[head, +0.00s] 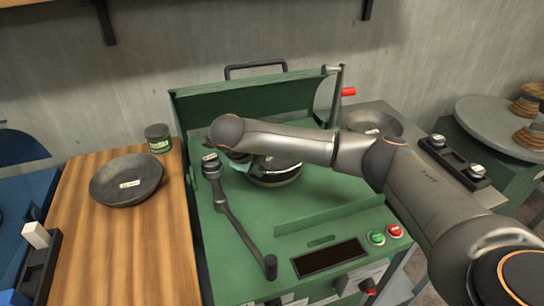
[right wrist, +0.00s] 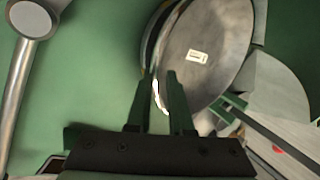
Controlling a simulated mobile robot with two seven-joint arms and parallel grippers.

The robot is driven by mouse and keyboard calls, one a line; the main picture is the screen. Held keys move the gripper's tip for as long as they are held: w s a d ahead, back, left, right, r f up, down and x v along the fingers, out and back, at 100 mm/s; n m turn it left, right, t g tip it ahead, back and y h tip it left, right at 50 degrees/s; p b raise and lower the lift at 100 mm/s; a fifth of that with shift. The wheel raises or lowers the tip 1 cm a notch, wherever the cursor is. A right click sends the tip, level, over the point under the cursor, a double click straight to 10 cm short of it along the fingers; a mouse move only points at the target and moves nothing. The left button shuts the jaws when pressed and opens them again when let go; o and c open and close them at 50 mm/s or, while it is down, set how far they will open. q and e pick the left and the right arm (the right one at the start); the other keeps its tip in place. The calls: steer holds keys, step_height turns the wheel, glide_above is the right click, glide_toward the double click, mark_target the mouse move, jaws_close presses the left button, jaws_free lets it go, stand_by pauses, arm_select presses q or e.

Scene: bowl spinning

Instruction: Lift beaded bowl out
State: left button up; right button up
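The beaded bowl (head: 275,178) sits in the green spinning machine (head: 325,215), mostly hidden behind my right forearm in the head view. In the right wrist view the bowl (right wrist: 208,52) is large, grey and smooth inside, with a small white label. My right gripper (right wrist: 158,82) reaches its near left rim. Its two fingers stand apart, with the bright rim edge between them; contact is not clear. In the head view the right gripper's fingers are hidden behind the arm. My left gripper is not in view.
A crank arm (head: 235,220) stands at the machine's left. A wooden table (head: 90,245) at left holds another dark bowl (head: 126,181) and a green tin (head: 158,138). A third bowl (head: 374,122) lies on a grey surface behind my right arm. Buttons (head: 376,238) sit in front.

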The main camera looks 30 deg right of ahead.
jaws_close()
steer(key=shift+r, duration=0.1)
stand_by(0.9)
